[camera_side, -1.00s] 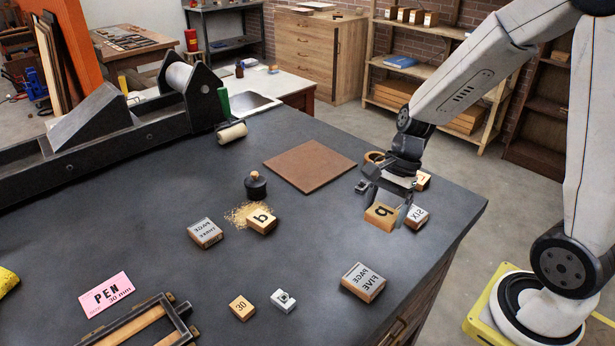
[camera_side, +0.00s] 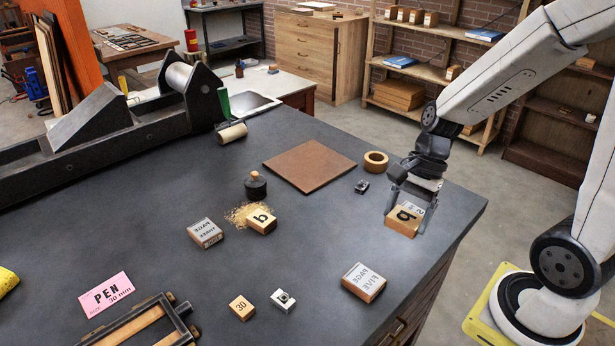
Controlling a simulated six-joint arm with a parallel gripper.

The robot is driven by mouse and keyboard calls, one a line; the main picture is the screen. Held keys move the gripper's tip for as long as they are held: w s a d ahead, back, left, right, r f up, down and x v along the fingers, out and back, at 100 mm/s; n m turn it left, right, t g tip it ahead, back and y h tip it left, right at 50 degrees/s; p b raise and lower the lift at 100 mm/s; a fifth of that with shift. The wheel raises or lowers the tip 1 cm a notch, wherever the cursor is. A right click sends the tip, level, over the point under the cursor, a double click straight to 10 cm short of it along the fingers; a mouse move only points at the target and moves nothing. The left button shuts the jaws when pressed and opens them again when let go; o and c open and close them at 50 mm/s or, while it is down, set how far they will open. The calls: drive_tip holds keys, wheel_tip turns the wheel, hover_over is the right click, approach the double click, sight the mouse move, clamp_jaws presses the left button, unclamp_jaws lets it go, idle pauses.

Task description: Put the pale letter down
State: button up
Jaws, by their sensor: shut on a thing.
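A pale wooden letter block (camera_side: 402,222) with a dark letter on its upper face is at the right of the dark bench. My gripper (camera_side: 410,207) is shut on it, with fingers at its sides. The block is at or just above the bench; the gap, if any, cannot be told. Another wooden letter block (camera_side: 262,221) lies at the middle, by the sawdust (camera_side: 239,215).
A tape ring (camera_side: 376,161) and small metal piece (camera_side: 362,187) lie left of my gripper. A brown board (camera_side: 310,166) lies farther left. A printed block (camera_side: 363,282) stands nearer the front. Bare bench (camera_side: 330,235) lies left of the held block; the bench's right edge is close.

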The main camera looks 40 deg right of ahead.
drive_tip(key=shift+w+d, duration=0.1)
drive_tip(key=shift+w, duration=0.05)
drive_tip(key=w+d+m+t+h, duration=0.1)
drive_tip(key=w+d+m, duration=0.3)
drive_tip(key=w+m, duration=0.2)
drive_tip(key=w+d+r+m+t+h, duration=0.1)
drive_tip(key=w+d+m, duration=0.3)
drive_tip(key=w, duration=0.7)
drive_tip(key=w+d+m+t+h, duration=0.2)
drive_tip(key=w+d+m, duration=0.3)
drive_tip(key=w+m, duration=0.4)
drive_tip(key=shift+w+r+t+h, duration=0.15)
drive_tip(key=shift+t+h, duration=0.15)
drive_tip(key=shift+t, duration=0.2)
drive_tip(key=shift+w, duration=0.1)
hover_over(316, 160)
drive_tip(key=s, duration=0.1)
drive_tip(key=f, duration=0.8)
drive_tip(key=shift+s+a+f, duration=0.1)
drive_tip(key=shift+a+f, duration=0.1)
drive_tip(key=shift+a, duration=0.1)
drive_tip(key=shift+w+d+f, duration=0.15)
drive_tip(key=shift+w+f, duration=0.4)
